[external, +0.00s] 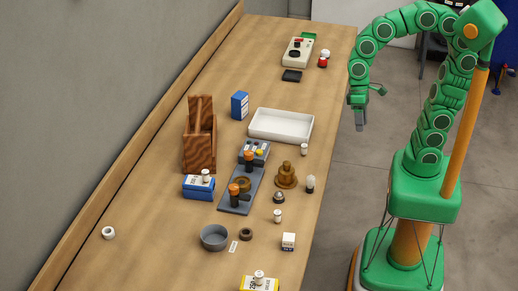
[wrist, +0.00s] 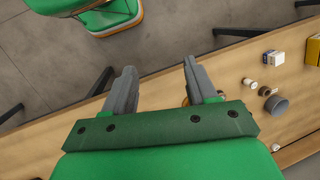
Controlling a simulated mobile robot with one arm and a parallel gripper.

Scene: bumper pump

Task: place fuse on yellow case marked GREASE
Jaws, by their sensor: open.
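A yellow case (external: 247,285) stands at the near end of the bench, cut off by the picture's lower edge. Its marking is not readable as GREASE. A small white capped piece (external: 259,275) stands on it. The yellow case also shows at the right edge of the wrist view (wrist: 313,50). Similar small white pieces, possibly fuses, stand on the bench: one (external: 278,216) near the middle, one (external: 304,149) by the tray, one (external: 205,175) on a blue box. I cannot tell which is the fuse. My gripper (external: 360,122) is open and empty beyond the bench's right edge; its fingers are apart in the wrist view (wrist: 160,66).
A white tray (external: 281,137), a grey pump plate (external: 237,205), a brass piece (external: 286,175), a grey bowl (external: 214,237), a dark ring (external: 246,234) and a small white box (external: 288,241) crowd the bench. The bench's near left is mostly clear.

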